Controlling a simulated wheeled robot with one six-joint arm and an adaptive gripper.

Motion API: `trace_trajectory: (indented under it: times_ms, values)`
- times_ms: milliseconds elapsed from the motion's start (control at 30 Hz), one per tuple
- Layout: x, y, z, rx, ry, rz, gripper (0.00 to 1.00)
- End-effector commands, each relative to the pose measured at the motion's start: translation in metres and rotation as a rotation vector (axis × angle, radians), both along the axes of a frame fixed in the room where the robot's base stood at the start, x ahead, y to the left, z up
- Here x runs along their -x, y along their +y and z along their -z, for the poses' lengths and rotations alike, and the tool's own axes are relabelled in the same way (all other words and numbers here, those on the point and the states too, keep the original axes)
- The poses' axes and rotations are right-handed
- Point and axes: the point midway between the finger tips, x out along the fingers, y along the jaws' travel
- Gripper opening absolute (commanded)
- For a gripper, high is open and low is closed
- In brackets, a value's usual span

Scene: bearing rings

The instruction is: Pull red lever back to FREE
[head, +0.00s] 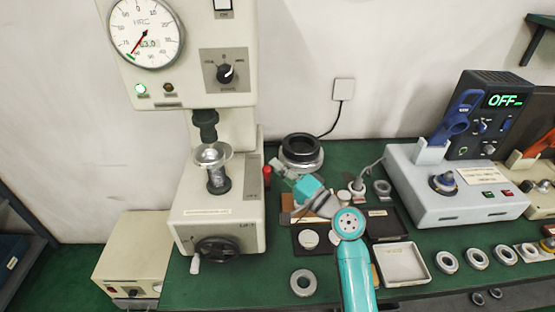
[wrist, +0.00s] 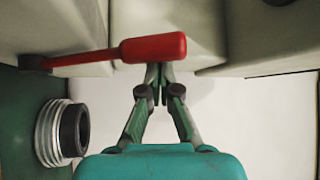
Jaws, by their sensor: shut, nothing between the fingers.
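The red lever (head: 267,172) sticks up at the right side of the cream hardness tester (head: 185,222). In the wrist view its thick red grip (wrist: 153,48) and thin red rod lie across the picture, with the rod's pivot at the left. My gripper (wrist: 160,70) is shut and empty, its fingertips at the near edge of the grip. I cannot tell whether they touch it. In the head view my gripper (head: 279,167) is small, just right of the lever. The lever's position marks are not readable.
A dark-topped round piece (head: 301,151) stands behind my wrist and also shows in the wrist view (wrist: 62,132). Trays (head: 402,264) and loose rings lie on the green bench to the right. A grey device (head: 455,190) stands farther right.

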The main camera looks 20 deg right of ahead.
Motion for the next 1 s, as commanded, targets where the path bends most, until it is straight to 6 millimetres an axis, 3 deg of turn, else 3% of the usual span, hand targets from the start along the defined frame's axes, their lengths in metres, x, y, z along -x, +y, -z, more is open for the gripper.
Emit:
trace_trajectory:
  times_ms: [733, 1000]
  values:
    - [0.008, 0.004, 0.006, 0.000, 0.004, -0.005, 0.00]
    - [-0.005, 0.004, -0.005, -0.001, 0.000, -0.005, 0.00]
